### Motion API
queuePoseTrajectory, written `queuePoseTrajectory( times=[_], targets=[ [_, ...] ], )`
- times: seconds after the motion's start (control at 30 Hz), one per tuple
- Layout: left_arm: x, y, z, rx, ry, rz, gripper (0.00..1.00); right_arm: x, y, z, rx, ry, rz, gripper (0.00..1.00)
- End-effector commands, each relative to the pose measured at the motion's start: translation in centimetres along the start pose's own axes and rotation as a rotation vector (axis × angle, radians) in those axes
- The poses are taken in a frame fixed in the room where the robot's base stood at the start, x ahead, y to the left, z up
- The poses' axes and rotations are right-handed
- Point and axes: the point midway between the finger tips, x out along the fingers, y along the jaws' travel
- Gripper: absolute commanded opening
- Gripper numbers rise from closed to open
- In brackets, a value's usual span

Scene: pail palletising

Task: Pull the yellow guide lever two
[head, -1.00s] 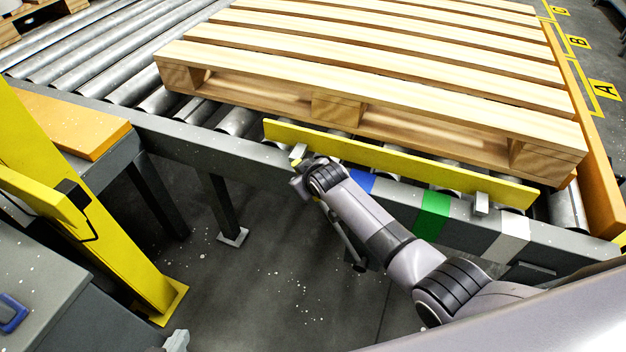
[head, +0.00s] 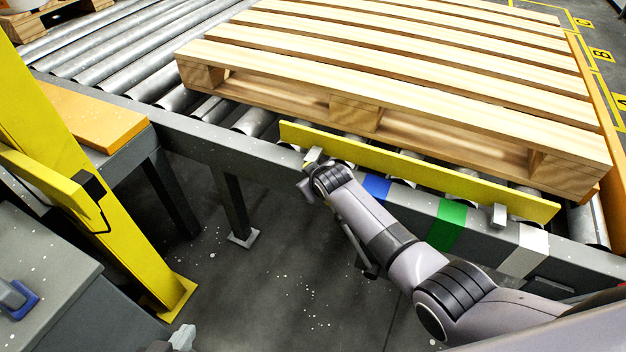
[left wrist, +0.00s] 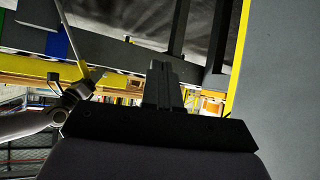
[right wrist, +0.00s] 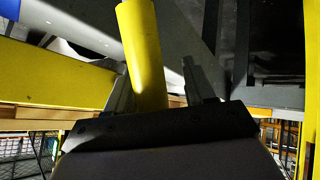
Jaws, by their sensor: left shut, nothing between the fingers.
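A yellow round bar, the lever (right wrist: 143,50), stands between the fingers of my right gripper (right wrist: 160,85) in the right wrist view. It is close to the left finger, with a gap to the right finger. In the head view my right gripper (head: 307,188) is at the conveyor's near rail, below the left end of the long yellow guide (head: 420,171); the lever cannot be made out there. My left gripper (head: 182,338) shows at the bottom edge. Its fingers are shut and empty in the left wrist view (left wrist: 161,75).
A wooden pallet (head: 400,95) lies on the rollers (head: 120,65) behind the guide. The near rail carries blue (head: 376,187), green (head: 447,225) and white (head: 523,250) patches. A yellow post (head: 110,210) stands at left. Open floor (head: 290,280) lies between.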

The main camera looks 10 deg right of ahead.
Motion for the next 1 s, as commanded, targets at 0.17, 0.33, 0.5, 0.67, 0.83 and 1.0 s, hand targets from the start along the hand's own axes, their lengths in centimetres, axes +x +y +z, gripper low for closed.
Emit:
queuePoseTrajectory(
  times=[0.17,0.33,0.5,0.67,0.83,1.0],
  targets=[
    [-0.1,0.0,0.0,0.001,-0.004,-0.001,0.0,-0.3,0.1,0.0,0.001,-0.001,0.001,0.54],
    [-0.6,-0.1,-0.6,0.004,-0.002,-0.003,0.0,-1.7,0.2,-0.1,0.001,-0.001,0.001,0.54],
    [-1.2,-0.2,-1.4,0.009,0.007,-0.008,0.0,-3.6,0.1,-0.2,0.001,0.0,0.001,0.54],
    [-1.5,-0.4,-1.4,0.008,0.004,-0.015,0.0,-5.3,0.0,-0.2,0.0,0.0,-0.001,0.54],
    [-1.7,-0.5,-1.3,0.006,-0.001,-0.02,0.0,-6.6,0.0,-0.1,-0.002,0.001,-0.001,0.54],
    [-1.8,-0.5,-1.4,0.007,0.0,-0.021,0.0,-7.1,-0.1,-0.1,-0.002,0.0,-0.001,0.54]
  ],
)
